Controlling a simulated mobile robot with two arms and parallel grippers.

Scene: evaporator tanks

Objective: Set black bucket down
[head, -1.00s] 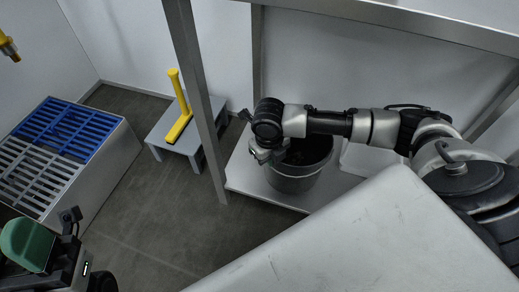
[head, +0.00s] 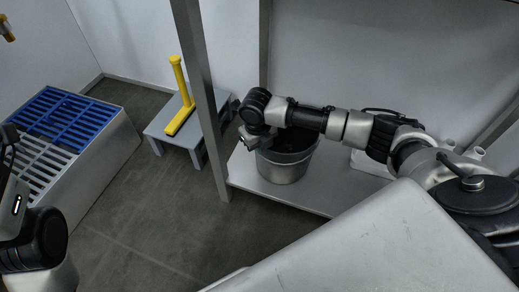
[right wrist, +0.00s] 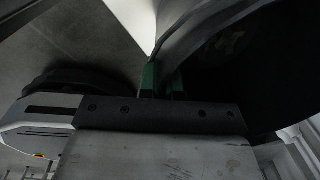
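The black bucket (head: 283,171) shows in the head view as a dark grey, upright bucket at the low shelf (head: 243,172); I cannot tell whether its base bears fully on it. My right gripper (head: 259,141) is at the bucket's left rim, reaching over from the right. In the right wrist view, the green finger pads (right wrist: 161,80) stand on either side of the bucket's wall (right wrist: 195,38), shut on it. The bucket's dark inside fills the upper right there. My left arm is at the left edge of the head view, and its fingertips are out of frame.
A metal post (head: 203,90) stands just left of the bucket. Beyond it is a grey step stool (head: 160,132) with a yellow object (head: 184,105) on it. A crate-like box (head: 103,150) with blue and grey grating stands at left. A pale flat surface (head: 375,245) fills the front.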

